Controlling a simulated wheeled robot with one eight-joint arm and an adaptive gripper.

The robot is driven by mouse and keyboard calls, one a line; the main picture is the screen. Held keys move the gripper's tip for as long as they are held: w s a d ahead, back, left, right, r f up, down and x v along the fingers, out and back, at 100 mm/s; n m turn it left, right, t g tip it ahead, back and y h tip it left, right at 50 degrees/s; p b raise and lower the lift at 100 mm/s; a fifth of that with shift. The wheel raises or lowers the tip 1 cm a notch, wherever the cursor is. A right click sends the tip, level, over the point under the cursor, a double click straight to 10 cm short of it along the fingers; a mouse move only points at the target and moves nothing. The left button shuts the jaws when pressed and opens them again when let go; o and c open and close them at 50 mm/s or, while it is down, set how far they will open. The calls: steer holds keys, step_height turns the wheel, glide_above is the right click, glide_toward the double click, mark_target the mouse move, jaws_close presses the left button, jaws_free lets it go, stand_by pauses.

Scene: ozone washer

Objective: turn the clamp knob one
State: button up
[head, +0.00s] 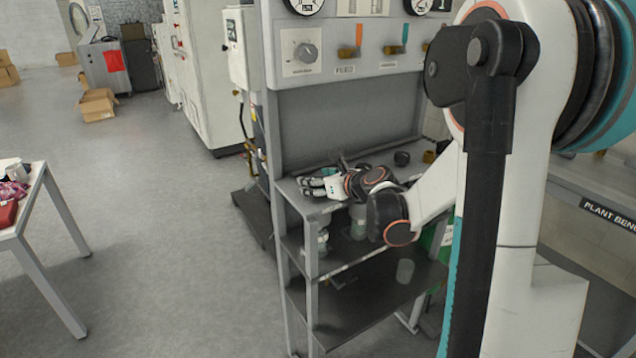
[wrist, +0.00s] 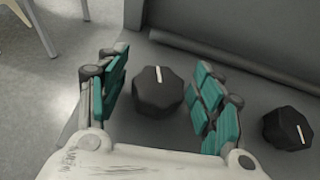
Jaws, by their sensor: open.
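A black faceted knob (wrist: 158,92) with a white line on its top shows in the wrist view. It sits between the two teal-padded fingers of my gripper (wrist: 158,72), with a gap on both sides. My gripper is open and holds nothing. A second, similar black knob (wrist: 288,128) stands to the right, outside the fingers. I cannot read which knob is number one. In the head view, my gripper (head: 318,186) is over the left part of the stand's top shelf (head: 290,191); the knob between the fingers cannot be made out there.
A black knob (head: 401,158) stands farther right on the shelf. Above is a panel (head: 377,50) with a dial, gauges and valve handles. Lower shelves (head: 365,300) carry cylindrical parts beneath. A white table (head: 35,205) stands at the left, with free floor between.

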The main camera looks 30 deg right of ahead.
steer(key=c, duration=1.1)
steer(key=shift+n+y, duration=0.3)
steer(key=shift+y, duration=0.1)
steer(key=n+g+y, duration=0.1)
steer(key=n+y, duration=0.1)
steer(key=y, duration=0.1)
steer(key=shift+d+n, duration=0.1)
steer(key=shift+n, duration=0.3)
steer(key=n+g+y, duration=0.2)
steer(key=n+y, duration=0.1)
steer(key=shift+n+y, duration=0.3)
steer(key=n+g+y+p, duration=0.1)
steer(key=n+g+y, duration=0.2)
steer(key=n+g, duration=0.2)
steer(key=shift+g, duration=0.4)
steer(key=shift+n+y+p, duration=0.3)
steer(key=shift+n, duration=0.1)
